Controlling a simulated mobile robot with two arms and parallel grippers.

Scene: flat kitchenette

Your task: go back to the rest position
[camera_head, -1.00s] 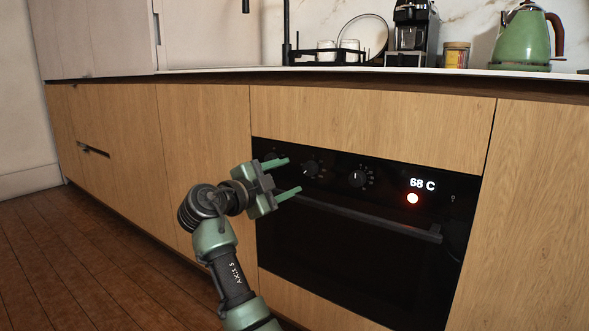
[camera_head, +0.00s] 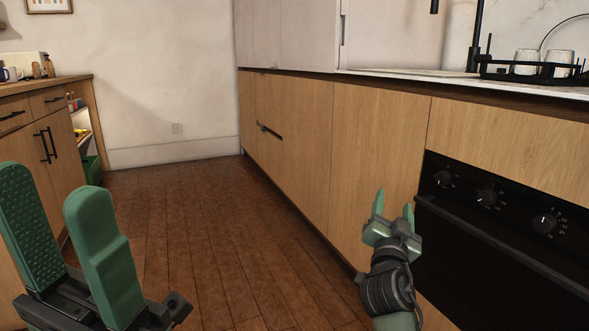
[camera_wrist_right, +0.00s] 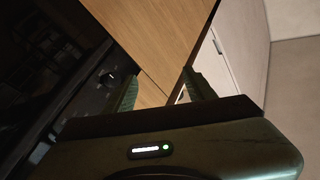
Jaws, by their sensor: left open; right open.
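My left gripper (camera_head: 72,240) is large in the lower left of the head view, its two green fingers apart with nothing between them. My right gripper (camera_head: 393,203) is in the lower right of the head view, in front of the wooden cabinet fronts just left of the oven. Its fingers point up and are apart and empty. In the right wrist view its two fingers (camera_wrist_right: 160,90) stand apart, with a cabinet front and the dark oven (camera_wrist_right: 50,60) beyond.
The black oven (camera_head: 500,235) with knobs is at the right. The counter above holds a black rack (camera_head: 530,70) with glasses. A wooden sideboard (camera_head: 70,140) stands at the left. The wooden floor (camera_head: 200,220) between them is clear.

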